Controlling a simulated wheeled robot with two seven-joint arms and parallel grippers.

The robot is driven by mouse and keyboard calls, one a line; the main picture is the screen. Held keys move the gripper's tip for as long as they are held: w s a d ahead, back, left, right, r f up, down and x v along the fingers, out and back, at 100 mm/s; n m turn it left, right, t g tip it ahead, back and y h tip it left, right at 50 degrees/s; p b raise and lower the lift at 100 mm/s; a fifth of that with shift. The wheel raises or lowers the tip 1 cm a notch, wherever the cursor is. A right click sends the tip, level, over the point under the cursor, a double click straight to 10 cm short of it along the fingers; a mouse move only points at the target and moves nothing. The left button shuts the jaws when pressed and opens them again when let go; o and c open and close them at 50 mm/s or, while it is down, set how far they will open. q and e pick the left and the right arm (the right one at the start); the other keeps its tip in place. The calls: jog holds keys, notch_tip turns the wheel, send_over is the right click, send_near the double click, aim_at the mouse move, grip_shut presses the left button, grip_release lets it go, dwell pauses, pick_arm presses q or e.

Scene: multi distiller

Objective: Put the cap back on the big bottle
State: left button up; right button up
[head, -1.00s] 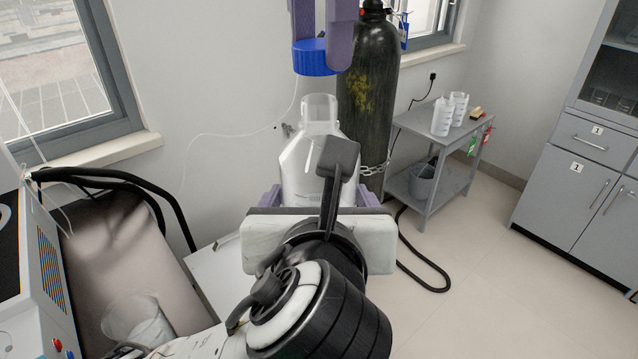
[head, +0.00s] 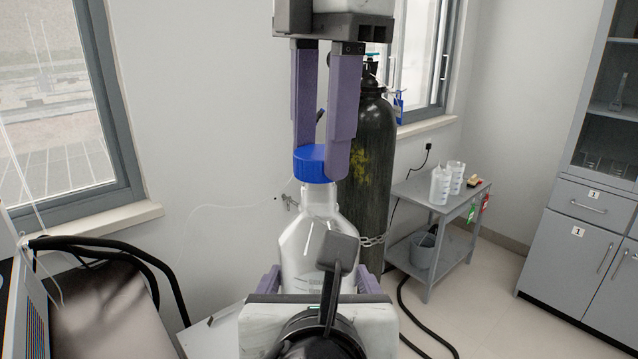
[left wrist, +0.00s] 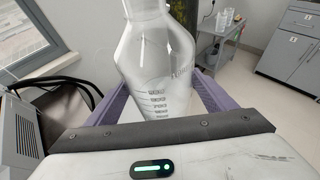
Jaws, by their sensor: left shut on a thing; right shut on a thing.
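The big bottle (head: 318,240) is clear with a white tint and graduation marks, and stands upright in the head view. My left gripper (head: 318,280) is shut on its body from the near side; the bottle also shows between the purple fingers in the left wrist view (left wrist: 160,70). The blue cap (head: 312,167) is at the top of the bottle neck. My right gripper (head: 323,160) comes down from above and is shut on the cap. The cap hides the bottle's mouth; I cannot tell whether it touches or sits over the rim.
A dark gas cylinder (head: 368,160) stands close behind the bottle on the right. A grey cart (head: 450,205) with white beakers (head: 440,186) is farther right. Grey cabinets (head: 575,240) line the right side. Black hoses (head: 110,250) run at left below the window.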

aim_at(319, 152)
jog(key=shift+f, duration=0.15)
jog(key=shift+f, duration=0.8)
jog(key=shift+f, duration=0.55)
dwell(0.3)
jog(key=m, duration=1.2)
jog(key=shift+a+t, duration=0.1)
jog(key=shift+t, duration=0.2)
jog(key=m, duration=0.3)
jog(key=shift+s+f+m+h, duration=0.2)
jog(key=shift+m+h, duration=0.1)
jog(key=shift+h, duration=0.1)
jog(key=shift+w+r+m, duration=0.15)
jog(key=shift+m, duration=0.25)
